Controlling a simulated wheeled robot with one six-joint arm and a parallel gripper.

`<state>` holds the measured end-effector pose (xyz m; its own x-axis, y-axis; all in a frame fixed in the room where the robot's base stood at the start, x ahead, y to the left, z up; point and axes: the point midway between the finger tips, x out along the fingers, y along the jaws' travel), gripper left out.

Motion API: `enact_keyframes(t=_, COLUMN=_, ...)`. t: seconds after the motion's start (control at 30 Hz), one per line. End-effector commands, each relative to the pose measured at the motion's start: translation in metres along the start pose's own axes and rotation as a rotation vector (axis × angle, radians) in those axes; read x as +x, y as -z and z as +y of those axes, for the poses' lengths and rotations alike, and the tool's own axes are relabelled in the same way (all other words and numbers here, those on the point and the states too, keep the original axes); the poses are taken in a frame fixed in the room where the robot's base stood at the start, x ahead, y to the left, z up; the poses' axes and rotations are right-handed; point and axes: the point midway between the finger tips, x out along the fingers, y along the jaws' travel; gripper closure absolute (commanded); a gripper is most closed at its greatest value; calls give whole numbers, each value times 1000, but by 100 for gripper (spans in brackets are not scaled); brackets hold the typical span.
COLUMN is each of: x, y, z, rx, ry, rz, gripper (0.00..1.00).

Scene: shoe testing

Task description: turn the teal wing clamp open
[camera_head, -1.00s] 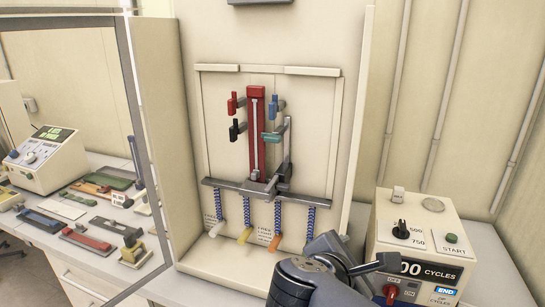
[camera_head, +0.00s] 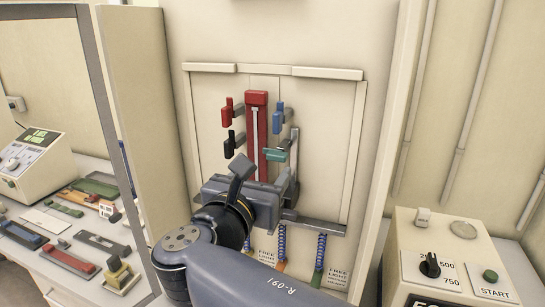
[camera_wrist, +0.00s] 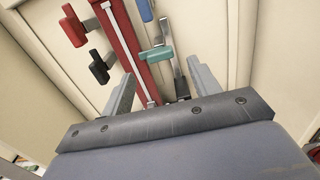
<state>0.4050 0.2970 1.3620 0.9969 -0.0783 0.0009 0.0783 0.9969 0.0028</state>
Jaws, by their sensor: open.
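The teal wing clamp (camera_head: 275,155) is on the right side of the red upright (camera_head: 256,99) on the test rig, below a blue clamp (camera_head: 278,118). My gripper is open, with one finger on each side of the picture and nothing between the tips. The clamp is beyond the fingertips and looks untouched. In the head view my wrist hides the rig's lower part and most of the fingers.
A red clamp (camera_head: 227,112) and a black clamp (camera_head: 229,146) stick out left of the upright. A grey vertical bar (camera_head: 294,165) stands close right of the teal clamp. A control box (camera_head: 440,262) stands at right. A side panel (camera_head: 150,110) borders the rig at left.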

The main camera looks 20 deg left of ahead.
Motion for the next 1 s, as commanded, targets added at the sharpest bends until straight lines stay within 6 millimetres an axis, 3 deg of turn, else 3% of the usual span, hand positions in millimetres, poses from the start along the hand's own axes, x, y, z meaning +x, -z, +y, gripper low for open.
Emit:
enact_keyframes(t=0.1, x=21, y=-2, z=-1, rx=0, ry=4, rz=1, gripper=42)
enact_keyframes(t=0.3, x=44, y=-1, z=0, rx=0, ry=2, rz=1, gripper=42)
enact_keyframes(t=0.7, x=52, y=0, z=0, rx=2, ry=-1, rz=1, gripper=42)
enact_keyframes(t=1.0, x=52, y=0, z=0, rx=2, ry=0, rz=1, gripper=66)
